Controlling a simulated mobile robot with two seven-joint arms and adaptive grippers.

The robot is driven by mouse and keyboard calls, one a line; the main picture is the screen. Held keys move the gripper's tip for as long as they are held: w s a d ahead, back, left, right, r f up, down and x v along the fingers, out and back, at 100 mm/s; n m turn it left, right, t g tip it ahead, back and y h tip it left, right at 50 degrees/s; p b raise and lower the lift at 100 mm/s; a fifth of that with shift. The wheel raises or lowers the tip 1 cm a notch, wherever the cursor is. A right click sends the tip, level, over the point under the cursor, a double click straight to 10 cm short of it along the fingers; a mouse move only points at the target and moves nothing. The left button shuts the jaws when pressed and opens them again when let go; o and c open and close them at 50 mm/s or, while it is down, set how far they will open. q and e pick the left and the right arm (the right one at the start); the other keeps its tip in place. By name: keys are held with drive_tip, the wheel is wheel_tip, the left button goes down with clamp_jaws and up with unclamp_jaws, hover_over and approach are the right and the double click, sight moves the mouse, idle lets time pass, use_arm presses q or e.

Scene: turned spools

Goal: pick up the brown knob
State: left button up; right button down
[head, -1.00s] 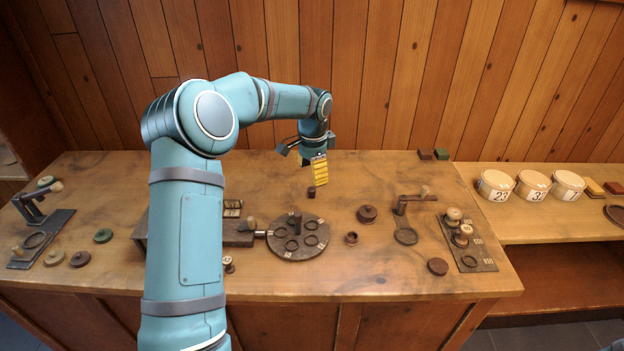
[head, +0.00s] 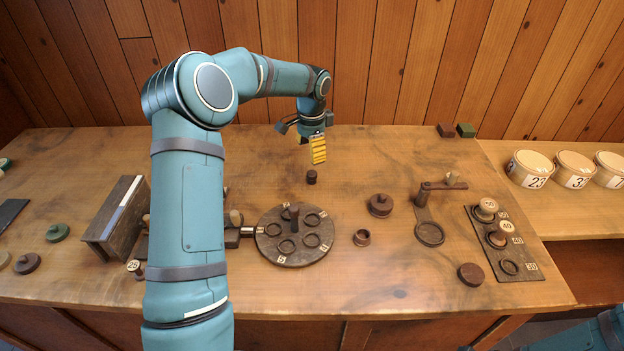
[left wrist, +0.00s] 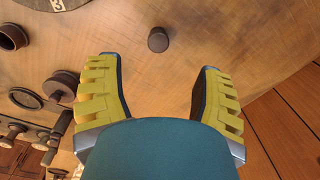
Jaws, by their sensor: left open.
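The brown knob (head: 312,177) is a small dark cylinder standing on the wooden table, behind the round turntable. In the left wrist view the knob (left wrist: 158,39) shows alone on bare wood, ahead of the fingertips and roughly centred between them. My left gripper (head: 310,149) is above the table, a little behind and above the knob in the head view. Its yellow-padded fingers (left wrist: 158,67) are spread with nothing between them, and the knob is clear of them. My right gripper is not in view; only part of my right arm shows at the lower right.
The round turntable (head: 294,259) with its rings stands in front of the knob. A dark spool (head: 380,206), a small ring-like cup (head: 362,238) and a bracket with a ring (head: 430,234) are to the right. Table around the knob is clear.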

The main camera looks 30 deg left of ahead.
sight(311, 173)
use_arm(q)
wheel_tip(311, 173, down, 6)
drive_tip(key=shift+a+r+b, duration=0.1)
drive_tip(key=shift+r+b, duration=0.1)
drive_tip(key=shift+b, duration=0.2)
drive_tip(key=f+b, duration=0.1)
drive_tip(key=f, duration=0.4)
drive_tip(key=shift+w+f, duration=0.15)
drive_tip(key=shift+w, duration=0.05)
drive_tip(key=c, duration=1)
